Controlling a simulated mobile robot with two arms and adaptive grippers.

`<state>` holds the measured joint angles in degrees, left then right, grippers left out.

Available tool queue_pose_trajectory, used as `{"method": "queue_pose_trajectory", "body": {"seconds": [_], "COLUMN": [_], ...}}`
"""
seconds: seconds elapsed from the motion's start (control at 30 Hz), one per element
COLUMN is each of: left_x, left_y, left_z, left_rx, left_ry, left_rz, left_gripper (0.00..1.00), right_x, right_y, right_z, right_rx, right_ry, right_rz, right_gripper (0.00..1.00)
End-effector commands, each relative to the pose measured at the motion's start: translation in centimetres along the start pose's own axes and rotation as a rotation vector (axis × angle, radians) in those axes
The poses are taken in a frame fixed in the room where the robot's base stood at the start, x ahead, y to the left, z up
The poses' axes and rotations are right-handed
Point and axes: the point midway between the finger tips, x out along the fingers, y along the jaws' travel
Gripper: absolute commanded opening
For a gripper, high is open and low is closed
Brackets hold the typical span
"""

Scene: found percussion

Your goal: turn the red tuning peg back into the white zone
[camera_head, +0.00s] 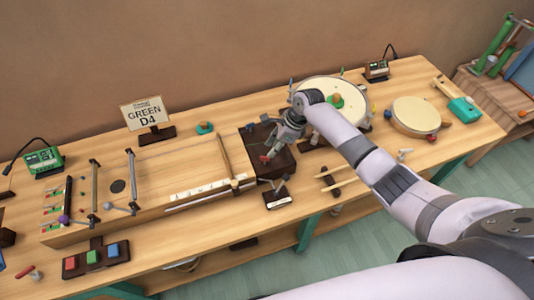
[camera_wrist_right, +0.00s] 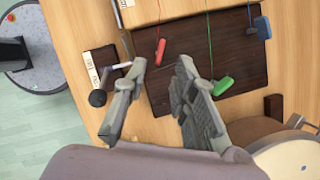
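The red tuning peg (camera_wrist_right: 160,50) lies over a dark brown board (camera_wrist_right: 225,55) in the right wrist view, a thin shaft running from its end. In the head view a red bit (camera_head: 264,158) shows beside my gripper. A green peg (camera_wrist_right: 222,87) and a blue peg (camera_wrist_right: 262,28) are at the same board. My right gripper (camera_wrist_right: 162,68) is open and empty, its fingertips spread on either side of the red peg's near end; I cannot tell whether they touch it. I cannot make out a white zone near the peg. My left gripper is not in view.
A small stand with a white label (camera_head: 279,200) is close to the gripper, at the bench's front. A wooden stringed box (camera_head: 165,180) lies left. A large drum (camera_head: 350,90) and a smaller drum (camera_head: 415,116) stand right. Beaters (camera_head: 328,182) lie at the front edge.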

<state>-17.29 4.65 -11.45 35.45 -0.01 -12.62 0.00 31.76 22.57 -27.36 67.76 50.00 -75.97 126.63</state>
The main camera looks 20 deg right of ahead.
Motion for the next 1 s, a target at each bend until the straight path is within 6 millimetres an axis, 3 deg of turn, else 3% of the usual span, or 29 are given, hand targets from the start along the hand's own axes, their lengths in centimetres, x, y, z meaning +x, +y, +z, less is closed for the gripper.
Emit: {"method": "queue_pose_trajectory", "body": {"seconds": [0.2,0.37,0.77,1.0], "left_x": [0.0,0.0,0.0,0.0], "left_y": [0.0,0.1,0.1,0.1], "left_z": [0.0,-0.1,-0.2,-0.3], "left_rx": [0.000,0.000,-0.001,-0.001], "left_ry": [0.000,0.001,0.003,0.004], "left_rz": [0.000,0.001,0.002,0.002], "left_gripper": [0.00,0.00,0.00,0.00], "right_x": [3.8,5.2,5.8,5.7], "right_y": [0.0,0.0,0.0,0.0], "right_z": [0.1,0.1,0.0,0.0], "right_rx": [0.000,0.000,-0.001,-0.001], "right_ry": [0.000,-0.001,0.000,0.000], "right_rz": [0.002,0.000,-0.001,-0.001], "right_gripper": [0.25,0.25,0.25,0.09]}}
